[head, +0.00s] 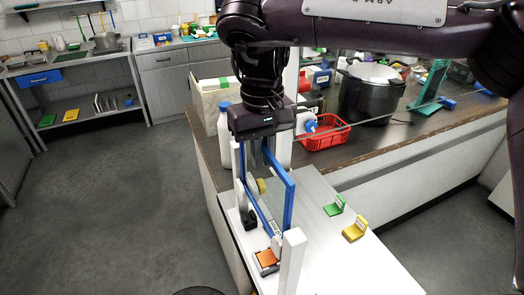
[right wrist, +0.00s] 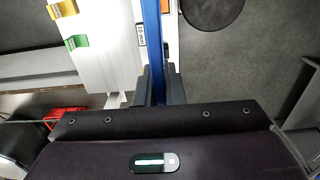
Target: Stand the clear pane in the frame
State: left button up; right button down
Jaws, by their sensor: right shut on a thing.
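The clear pane (head: 270,197) has a blue border and is upright under my right gripper (head: 262,152) in the head view. My right gripper is shut on its top edge. In the right wrist view, the pane's blue edge (right wrist: 152,40) runs between the fingers of that gripper (right wrist: 159,88). The frame shows as white posts: a near post (head: 291,262) at the front and a far post (head: 237,165) behind. The pane is between or beside these posts; I cannot tell whether its lower edge sits in a slot. My left gripper is not in view.
The white table (head: 330,250) carries a green card holder (head: 334,206) and a yellow one (head: 356,228) to the right. An orange-topped item (head: 267,259) is by the near post. Behind are a red basket (head: 325,133) and a dark pot (head: 370,92).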

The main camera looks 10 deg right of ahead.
aim_at(262, 192)
jog(key=shift+f+b, duration=0.35)
jog(key=shift+f, duration=0.2)
dwell(0.4)
jog(key=shift+f+b, duration=2.7)
jog(key=shift+f, duration=1.3)
jog(key=shift+f+b, duration=0.45)
jog(key=shift+f, duration=0.25)
jog(key=c, duration=1.5)
grip_release()
jog(key=shift+o, duration=0.2)
notch_tip(262, 192, up, 7)
jog(key=p, duration=0.7)
jog(key=shift+p, duration=0.4)
